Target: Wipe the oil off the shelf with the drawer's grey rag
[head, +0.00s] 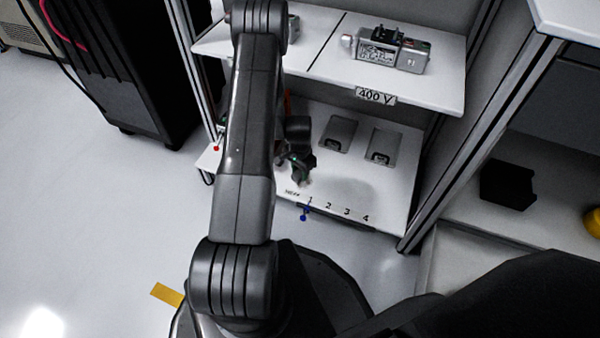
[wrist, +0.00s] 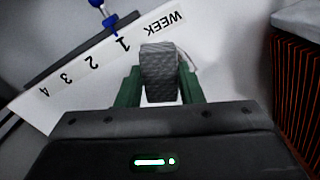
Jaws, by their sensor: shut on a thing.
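My gripper (head: 301,176) is low over the left part of the lower white shelf (head: 395,212). In the wrist view its green fingers (wrist: 160,88) are shut on the grey rag (wrist: 160,68), a bunched, quilted-looking cloth. The rag is near the printed WEEK strip, beside the number 1. I cannot tell whether it touches the shelf. A faint grey, shiny patch, which looks like the oil (head: 352,188), lies on the shelf to the right of my gripper, behind the numbers. My arm hides the left part of the shelf.
A blue peg (head: 304,214) hangs at the front edge by number 1. Two grey recessed plates (head: 340,134) (head: 381,147) lie at the back of the lower shelf. The upper shelf (head: 440,95), labelled 400 V, holds a grey device (head: 393,50). An orange ribbed thing (wrist: 296,85) stands close on the wrist view's right.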

